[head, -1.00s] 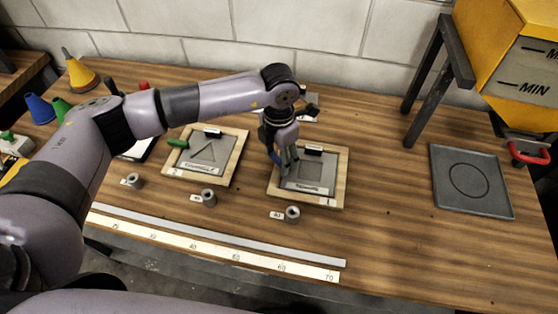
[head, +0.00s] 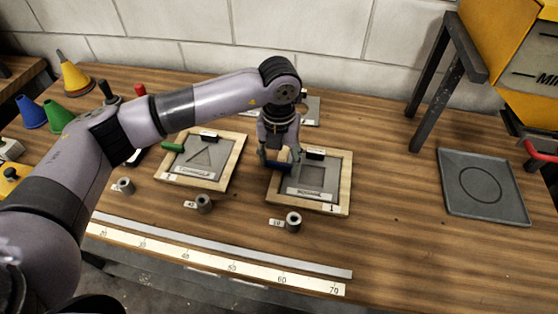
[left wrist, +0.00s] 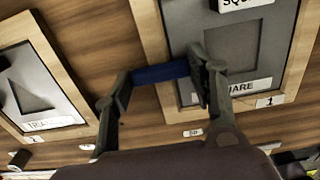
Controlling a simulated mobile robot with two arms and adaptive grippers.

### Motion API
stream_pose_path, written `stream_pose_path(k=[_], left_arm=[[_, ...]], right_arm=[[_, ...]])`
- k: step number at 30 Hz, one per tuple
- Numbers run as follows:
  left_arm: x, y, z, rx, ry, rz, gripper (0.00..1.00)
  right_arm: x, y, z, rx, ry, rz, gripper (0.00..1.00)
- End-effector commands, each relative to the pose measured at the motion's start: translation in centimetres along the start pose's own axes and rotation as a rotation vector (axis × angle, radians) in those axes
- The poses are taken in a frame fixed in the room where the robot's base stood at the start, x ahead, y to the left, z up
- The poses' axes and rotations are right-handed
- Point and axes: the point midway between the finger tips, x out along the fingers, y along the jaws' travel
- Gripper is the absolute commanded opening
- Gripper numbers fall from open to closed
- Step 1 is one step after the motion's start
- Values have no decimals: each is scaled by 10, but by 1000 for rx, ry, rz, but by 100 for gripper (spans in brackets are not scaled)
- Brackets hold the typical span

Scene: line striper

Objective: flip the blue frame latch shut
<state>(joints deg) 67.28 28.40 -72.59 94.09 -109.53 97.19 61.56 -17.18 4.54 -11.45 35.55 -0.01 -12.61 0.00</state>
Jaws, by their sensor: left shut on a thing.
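The blue latch (left wrist: 160,73) lies across the left wooden edge of the square stencil frame (left wrist: 291,75), as the left wrist view shows. My left gripper (left wrist: 157,83) has one finger at each end of the latch and is shut on it. The latch's pivot is hidden. My right gripper is not in view.
A triangle frame (head: 236,158) with a green latch (head: 172,147) lies to the left. Several grey cylinders, one here (head: 293,222), stand in front. A ruler (head: 255,274) runs along the front edge. A grey tray (head: 483,187) lies right, beyond clear table.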

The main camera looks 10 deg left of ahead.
Motion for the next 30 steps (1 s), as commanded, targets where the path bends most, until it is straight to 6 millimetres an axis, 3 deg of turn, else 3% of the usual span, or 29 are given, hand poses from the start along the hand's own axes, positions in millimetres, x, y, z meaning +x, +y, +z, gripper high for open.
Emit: stream_pose_path(k=[15,16,24,30], left_arm=[[-2,0,1,-20,-4,0,24],[-2,0,1,-20,-4,0,53],[-1,0,0,-17,-2,0,71],[0,0,0,-16,-1,0,72]], right_arm=[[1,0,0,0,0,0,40],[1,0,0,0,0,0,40],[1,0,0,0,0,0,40],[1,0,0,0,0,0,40]])
